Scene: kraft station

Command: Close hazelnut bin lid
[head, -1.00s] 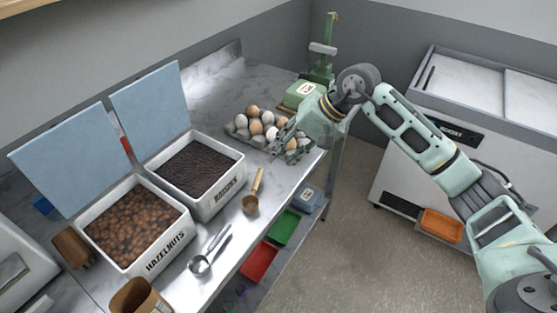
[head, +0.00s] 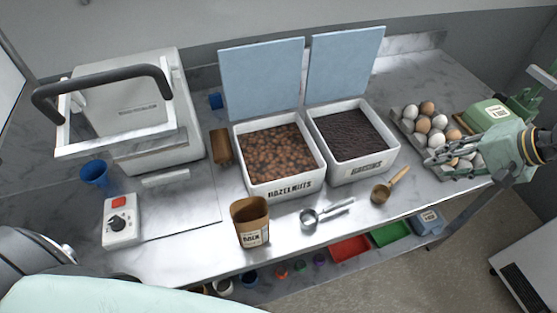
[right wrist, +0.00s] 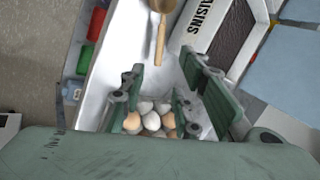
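The hazelnut bin (head: 281,189) is a white box marked HAZELNUTS, full of brown nuts, at the middle of the counter in the head view. Its light blue lid (head: 262,76) stands open, tilted up at the back edge. My right gripper (head: 440,158) is at the right, over the egg tray and well apart from the bin. In the right wrist view its fingers (right wrist: 157,95) are spread apart with nothing held between them; eggs show beyond. My left gripper is not in view.
The raisin bin (head: 365,171) stands just right, its blue lid (head: 344,65) also open. In front lie a metal scoop (head: 312,218), a brass scoop (head: 383,192) and a brown container (head: 250,215). An egg tray (head: 408,128) is at right; a white machine (head: 183,95) is at left.

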